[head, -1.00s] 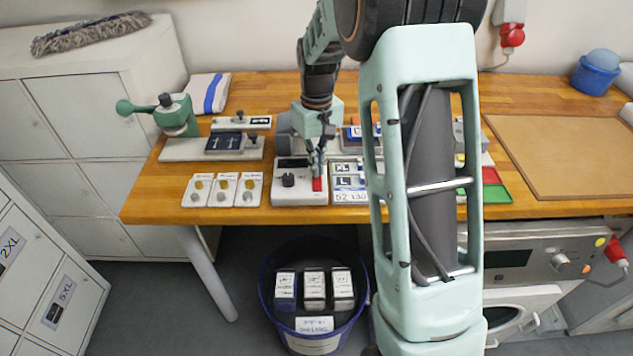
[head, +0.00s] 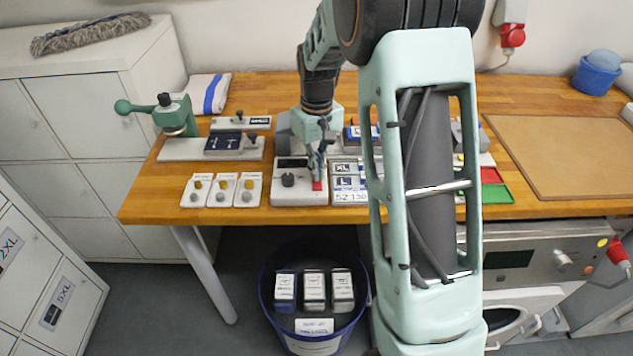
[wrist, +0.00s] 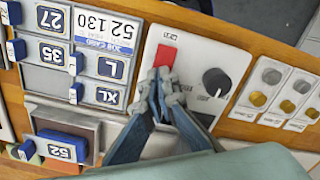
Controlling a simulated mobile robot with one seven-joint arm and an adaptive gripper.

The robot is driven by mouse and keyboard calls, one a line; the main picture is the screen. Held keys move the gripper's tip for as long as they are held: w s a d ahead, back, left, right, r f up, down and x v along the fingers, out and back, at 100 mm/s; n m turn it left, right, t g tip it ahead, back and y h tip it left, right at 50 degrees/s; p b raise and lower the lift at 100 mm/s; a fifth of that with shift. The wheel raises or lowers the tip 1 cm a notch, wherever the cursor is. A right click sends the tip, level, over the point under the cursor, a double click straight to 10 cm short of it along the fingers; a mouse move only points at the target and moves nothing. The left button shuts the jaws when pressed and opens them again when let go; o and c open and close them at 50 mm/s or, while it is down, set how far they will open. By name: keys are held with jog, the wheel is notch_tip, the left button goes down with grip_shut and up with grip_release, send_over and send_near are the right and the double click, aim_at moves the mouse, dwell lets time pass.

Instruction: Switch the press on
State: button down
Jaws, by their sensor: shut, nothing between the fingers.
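A white control base (head: 299,195) stands at the table's front edge, with a dark display (head: 292,163), a black knob (head: 288,180) and a red switch (head: 317,186). The wrist view shows the red switch (wrist: 165,56) beside the black knob (wrist: 215,81). My gripper (head: 318,176) is shut and empty, pointing down at the red switch. In the wrist view the fingertips (wrist: 160,76) overlap the switch's near end. I cannot tell whether they touch it or which way the switch is set. A grey body (head: 284,130) behind the base is partly hidden by my arm.
A green lever device (head: 176,115) stands at left. Several small cards with knobs (head: 222,190) lie left of the base. A job-card board (head: 346,183) sits close on its right. A blue bin (head: 268,310) is below. A brown board (head: 565,155) lies at right.

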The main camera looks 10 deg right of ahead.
jog(key=shift+r+p, duration=2.6)
jog(key=shift+r, duration=0.9)
jog(key=shift+f, duration=0.1)
